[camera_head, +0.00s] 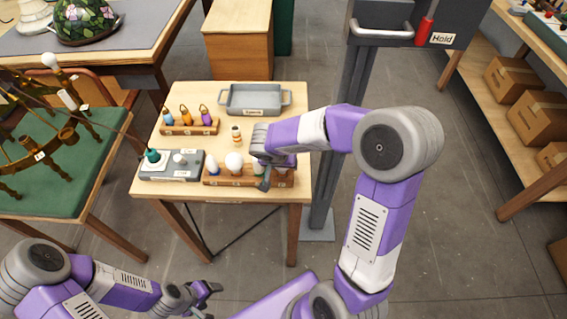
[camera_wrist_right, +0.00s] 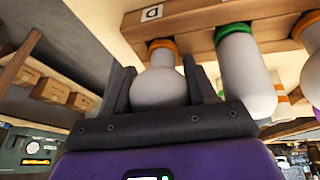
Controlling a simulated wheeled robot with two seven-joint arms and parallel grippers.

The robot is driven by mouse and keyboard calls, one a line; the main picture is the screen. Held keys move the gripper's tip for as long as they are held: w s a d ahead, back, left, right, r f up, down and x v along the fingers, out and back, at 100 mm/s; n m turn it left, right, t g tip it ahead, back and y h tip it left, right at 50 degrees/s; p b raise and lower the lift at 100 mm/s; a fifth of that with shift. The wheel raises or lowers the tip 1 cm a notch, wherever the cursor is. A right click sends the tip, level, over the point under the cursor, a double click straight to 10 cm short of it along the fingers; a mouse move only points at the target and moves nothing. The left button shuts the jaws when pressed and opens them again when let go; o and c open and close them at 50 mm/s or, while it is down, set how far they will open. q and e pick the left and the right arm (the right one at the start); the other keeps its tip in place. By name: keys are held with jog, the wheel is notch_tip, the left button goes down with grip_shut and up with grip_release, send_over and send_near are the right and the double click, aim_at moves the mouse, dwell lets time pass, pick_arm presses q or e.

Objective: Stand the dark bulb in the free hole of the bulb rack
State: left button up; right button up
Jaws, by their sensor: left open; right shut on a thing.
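My right gripper (camera_wrist_right: 163,85) is shut on the dark bulb (camera_wrist_right: 158,88), an unlit pale grey globe with an orange collar. In the right wrist view, which looks upside down, its collar end meets the wooden bulb rack (camera_wrist_right: 190,25) at the label D end. How deep the base sits is hidden. A long bulb with a green collar (camera_wrist_right: 245,75) stands beside it, apart. In the head view the rack (camera_head: 226,182) lies along the table's front edge, and my right gripper (camera_head: 264,172) covers its right part. My left gripper (camera_head: 207,289) is open and empty, low in front of the table.
A grey tester block (camera_head: 172,174) stands left of the rack. Behind are a wooden holder (camera_head: 189,129) with several coloured items, a small orange-and-white bottle-like item (camera_head: 236,134) and a grey tray (camera_head: 254,100). A dark post (camera_head: 333,150) stands right of the table.

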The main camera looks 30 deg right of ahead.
jog(key=shift+f+b, duration=0.1)
jog(key=shift+b, duration=0.2)
jog(key=o, duration=1.4)
jog(key=shift+s, duration=0.1)
jog(key=shift+c, duration=0.2)
jog(key=shift+a, duration=0.1)
